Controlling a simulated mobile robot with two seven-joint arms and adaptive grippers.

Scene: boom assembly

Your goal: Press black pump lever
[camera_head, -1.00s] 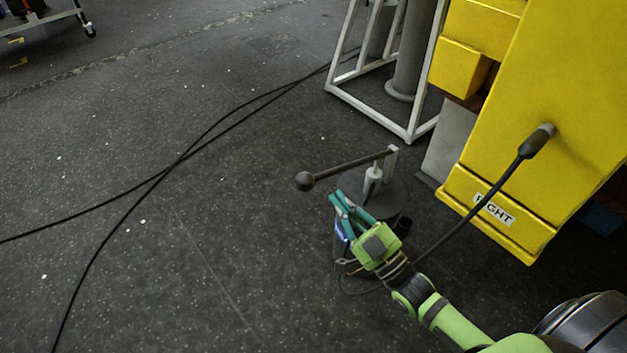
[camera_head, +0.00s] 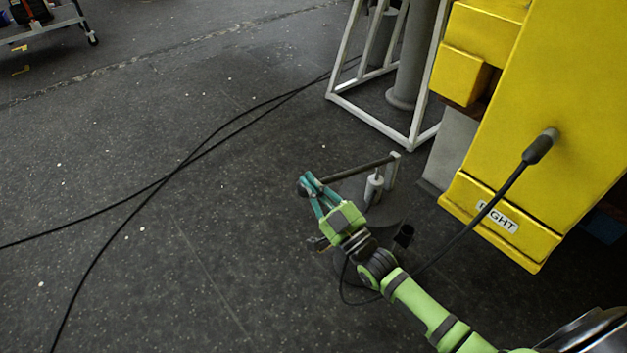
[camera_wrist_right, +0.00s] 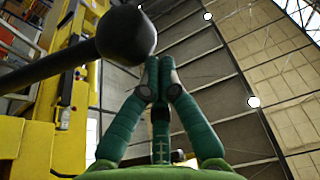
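The black pump lever (camera_head: 358,167) is a dark rod that runs left from a grey upright bracket to a round ball end. My right gripper (camera_head: 308,177) has green and teal fingers and covers most of the ball in the head view. In the right wrist view the ball (camera_wrist_right: 126,35) is large at the upper left, with the rod (camera_wrist_right: 50,68) going left. The fingertips of my right gripper (camera_wrist_right: 160,62) meet at the ball's lower right edge; whether they touch it I cannot tell. The gripper is shut with nothing seen between the fingers. My left gripper is not in view.
A yellow machine part (camera_head: 570,130) with a "RIGHT" label stands at the right. A black cable (camera_head: 490,205) runs from it toward my right arm. A white metal frame (camera_head: 375,118) stands behind the pump.

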